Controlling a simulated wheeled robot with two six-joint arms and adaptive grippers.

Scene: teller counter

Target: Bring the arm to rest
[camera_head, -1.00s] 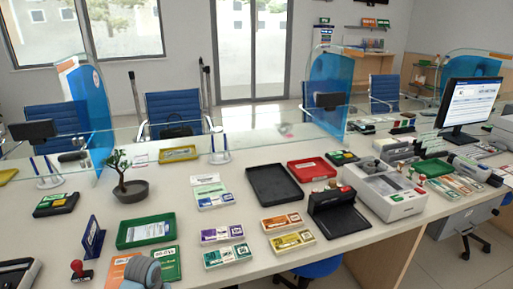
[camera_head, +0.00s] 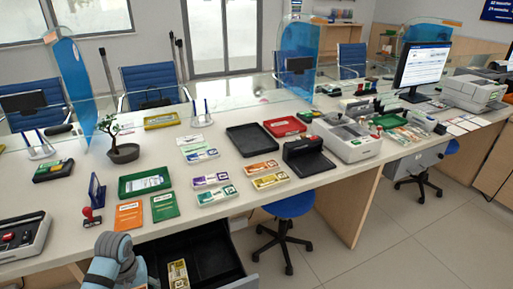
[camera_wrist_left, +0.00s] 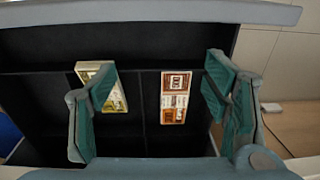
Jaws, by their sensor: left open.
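My left arm comes in at the bottom left of the head view, above the open drawer, with its gripper mostly cut off by the frame's lower edge. In the left wrist view my left gripper (camera_wrist_left: 160,98) is open, its two teal-padded fingers wide apart with nothing between them. Beyond the fingers lies the black drawer (camera_wrist_left: 135,60) with dividers. A yellow-green note bundle (camera_wrist_left: 117,98) and an orange-brown note bundle (camera_wrist_left: 175,97) lie in separate compartments. My right gripper is not in view.
The drawer (camera_head: 213,238) juts out below the counter (camera_head: 230,185). On the counter are a green tray (camera_head: 145,183), a red stamp (camera_head: 92,221), green and orange booklets, note stacks, a black tray (camera_head: 254,139) and a counting machine (camera_head: 347,142). A blue stool (camera_head: 289,205) stands right of the drawer.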

